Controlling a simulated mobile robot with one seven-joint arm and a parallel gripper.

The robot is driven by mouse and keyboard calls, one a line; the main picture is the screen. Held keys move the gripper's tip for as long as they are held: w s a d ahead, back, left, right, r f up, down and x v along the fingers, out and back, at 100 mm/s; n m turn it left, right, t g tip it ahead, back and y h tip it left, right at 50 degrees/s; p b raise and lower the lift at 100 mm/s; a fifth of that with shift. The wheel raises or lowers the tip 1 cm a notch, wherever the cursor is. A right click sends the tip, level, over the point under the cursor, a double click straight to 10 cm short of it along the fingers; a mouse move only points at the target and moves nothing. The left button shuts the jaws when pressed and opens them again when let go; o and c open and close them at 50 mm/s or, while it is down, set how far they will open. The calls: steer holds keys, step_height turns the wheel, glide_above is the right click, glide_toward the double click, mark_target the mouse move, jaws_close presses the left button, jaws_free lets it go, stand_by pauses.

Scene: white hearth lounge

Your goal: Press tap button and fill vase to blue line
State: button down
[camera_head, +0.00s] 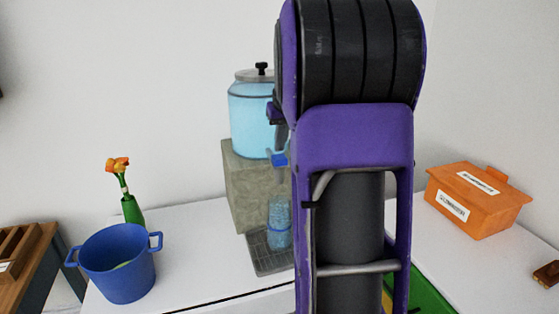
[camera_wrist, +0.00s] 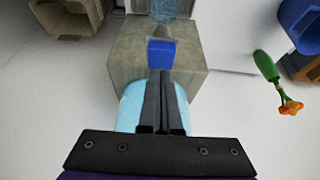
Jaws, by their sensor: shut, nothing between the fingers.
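A glass dispenser (camera_head: 252,112) of pale blue water stands on a stone block (camera_head: 245,185). Its blue tap button (camera_head: 279,159) sticks out at the front; it also shows in the wrist view (camera_wrist: 160,52). A clear bluish vase (camera_head: 279,222) with a blue line around it stands upright under the tap; part of it shows at the top of the wrist view (camera_wrist: 174,8). I cannot tell its water level. My gripper (camera_wrist: 161,74) is shut and empty, its tips at the tap button; I cannot tell whether they touch. My arm hides most of the gripper in the head view.
The vase stands on a dark drip grate (camera_head: 268,256). A blue pot (camera_head: 118,265) and a green vase with orange flowers (camera_head: 132,208) stand at the left. An orange lidded box (camera_head: 478,203) is at the right. The white counter between pot and grate is clear.

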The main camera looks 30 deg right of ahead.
mark_target(279, 158)
steer(key=shift+f, duration=0.2)
steer(key=shift+f+b, duration=0.85)
steer(key=shift+f, duration=0.15)
steer(key=shift+s+a+f, duration=0.1)
steer(key=shift+s+f, duration=0.1)
steer(key=shift+f, duration=0.1)
stand_by(2.2)
stand_by(3.8)
step_height(279, 158, up, 6)
steer(key=p, duration=0.4)
steer(key=shift+w+p, duration=0.15)
steer(key=shift+p, duration=0.2)
steer(key=shift+r, duration=0.8)
